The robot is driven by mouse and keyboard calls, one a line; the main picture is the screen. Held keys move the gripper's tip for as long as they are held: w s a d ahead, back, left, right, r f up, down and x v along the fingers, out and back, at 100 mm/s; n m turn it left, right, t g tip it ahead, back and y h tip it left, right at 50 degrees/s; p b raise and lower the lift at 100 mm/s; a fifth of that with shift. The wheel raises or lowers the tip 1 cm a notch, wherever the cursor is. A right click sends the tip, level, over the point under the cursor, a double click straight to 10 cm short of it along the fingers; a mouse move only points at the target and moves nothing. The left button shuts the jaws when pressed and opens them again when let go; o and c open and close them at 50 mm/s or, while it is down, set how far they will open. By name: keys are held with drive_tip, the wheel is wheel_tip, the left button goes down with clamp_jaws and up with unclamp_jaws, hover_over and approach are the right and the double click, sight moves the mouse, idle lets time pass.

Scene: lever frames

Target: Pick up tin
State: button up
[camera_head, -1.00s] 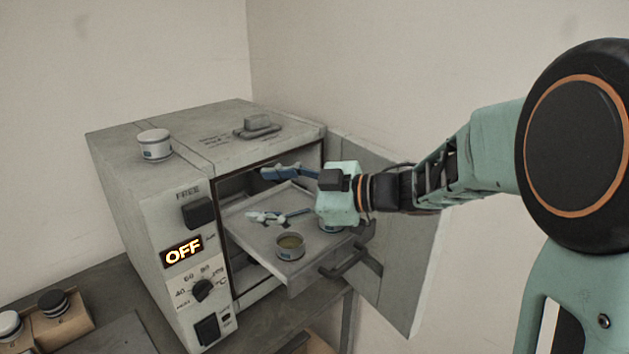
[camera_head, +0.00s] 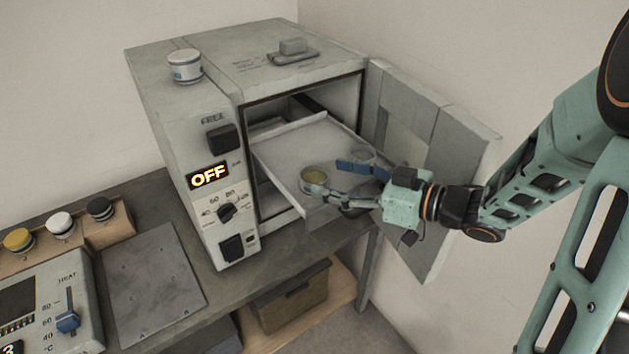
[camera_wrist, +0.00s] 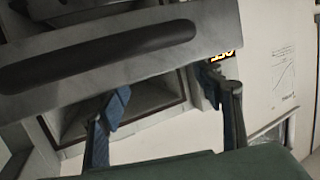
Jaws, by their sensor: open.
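A small open tin (camera_head: 314,176) with yellowish contents sits near the front left of the pulled-out tray (camera_head: 285,160). A third, pale tin (camera_head: 185,67) stands on top of the oven. My gripper (camera_head: 338,180) is open and empty at the tray's front edge, its fingers pointing left towards the yellowish tin. Contact cannot be told. In the wrist view my open fingers (camera_wrist: 166,90) show below the tray front and its dark handle (camera_wrist: 95,55); no tin shows there.
The oven (camera_head: 260,75) reads OFF, and its door (camera_head: 425,130) stands open on the right, close to my gripper. A grey block (camera_head: 292,48) lies on the oven top. Several coloured-top containers (camera_head: 60,222), a flat plate (camera_head: 150,285) and a heater panel (camera_head: 50,300) occupy the bench left.

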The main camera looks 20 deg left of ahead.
sight(304, 173)
drive_tip(key=x, duration=0.5)
drive_tip(key=shift+s+f+p, duration=0.2)
drive_tip(key=shift+p, duration=0.1)
drive_tip(key=shift+c, duration=0.3)
drive_tip(key=c, duration=1.2)
